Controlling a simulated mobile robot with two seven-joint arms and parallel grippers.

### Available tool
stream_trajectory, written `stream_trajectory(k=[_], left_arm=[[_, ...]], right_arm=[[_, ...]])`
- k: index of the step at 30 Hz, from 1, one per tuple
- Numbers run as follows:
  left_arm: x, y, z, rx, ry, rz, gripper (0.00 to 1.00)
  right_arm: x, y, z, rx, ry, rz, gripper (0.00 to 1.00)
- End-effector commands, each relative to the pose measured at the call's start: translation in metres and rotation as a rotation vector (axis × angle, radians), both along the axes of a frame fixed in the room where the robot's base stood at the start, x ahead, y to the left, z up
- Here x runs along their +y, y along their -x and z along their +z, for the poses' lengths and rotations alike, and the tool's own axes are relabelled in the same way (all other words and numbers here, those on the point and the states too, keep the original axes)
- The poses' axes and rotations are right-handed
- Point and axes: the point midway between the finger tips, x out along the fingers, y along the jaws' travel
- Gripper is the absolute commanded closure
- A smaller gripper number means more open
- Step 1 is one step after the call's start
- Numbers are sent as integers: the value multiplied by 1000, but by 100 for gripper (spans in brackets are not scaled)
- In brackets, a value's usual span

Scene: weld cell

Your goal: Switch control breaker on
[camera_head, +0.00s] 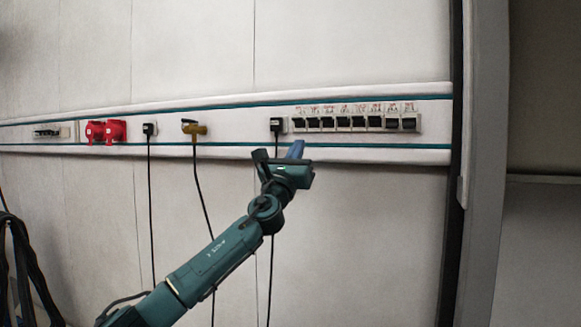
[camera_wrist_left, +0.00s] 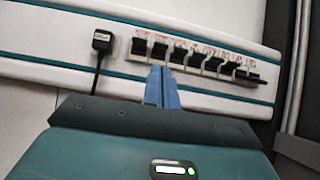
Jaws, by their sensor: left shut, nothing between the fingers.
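The breaker row (camera_head: 355,119) is a line of several black switches in white housings with red labels, on the white wall rail. It also shows in the left wrist view (camera_wrist_left: 200,58). Which breaker is the control one I cannot read. My left gripper (camera_head: 296,149) is shut and empty, its blue fingers pointing up just below the left end of the row. In the left wrist view the fingertips (camera_wrist_left: 162,74) overlap the lower edge of the row near its left switches; contact cannot be told. My right gripper is not in view.
A black plug (camera_head: 276,125) with a hanging cable sits just left of the breakers. Further left are a yellow fitting (camera_head: 194,129), another black plug (camera_head: 149,129) and red sockets (camera_head: 106,131). A grey post (camera_head: 484,160) stands at the right.

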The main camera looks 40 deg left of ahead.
Motion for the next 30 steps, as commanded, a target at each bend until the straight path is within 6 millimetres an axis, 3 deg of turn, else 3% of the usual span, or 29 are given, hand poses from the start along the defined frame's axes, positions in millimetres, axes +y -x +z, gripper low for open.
stream_trajectory(k=[3,10,30], left_arm=[[-3,17,-16,1,-3,1,100],[-7,35,-28,-1,0,2,100],[-9,36,-31,1,7,-5,100]], right_arm=[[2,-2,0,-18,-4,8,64],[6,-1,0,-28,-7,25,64],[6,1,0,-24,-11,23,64]])
